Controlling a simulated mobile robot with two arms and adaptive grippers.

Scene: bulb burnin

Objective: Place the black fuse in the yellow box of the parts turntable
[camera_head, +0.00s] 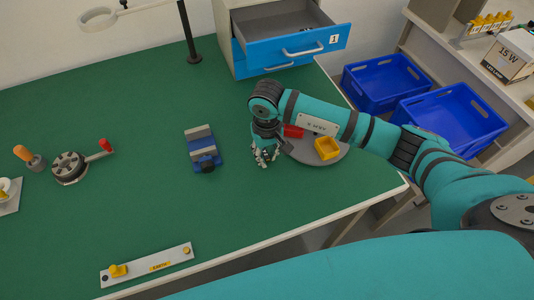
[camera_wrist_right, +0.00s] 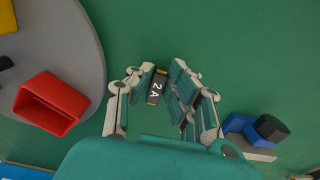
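The black fuse (camera_wrist_right: 157,88), with a gold end and a white "2A" mark, sits between the fingers of my right gripper (camera_wrist_right: 162,78) in the right wrist view. It is close against one finger, with a narrow gap towards the other; firm contact on both sides is unclear. In the head view my right gripper (camera_head: 265,157) points down over the green table beside the turntable, and the fuse is not clear there. The grey parts turntable (camera_head: 299,153) carries the yellow box (camera_head: 327,148) and a red box (camera_head: 293,131). The turntable also shows in the wrist view (camera_wrist_right: 84,62). My left gripper is not in view.
A blue-grey device (camera_head: 203,148) stands left of my right gripper. An earth strip (camera_head: 148,265) lies near the front edge. A crank device (camera_head: 70,167) is at left. A partly open blue drawer (camera_head: 292,51) stands behind. Blue crates (camera_head: 384,82) are beyond the table's right edge.

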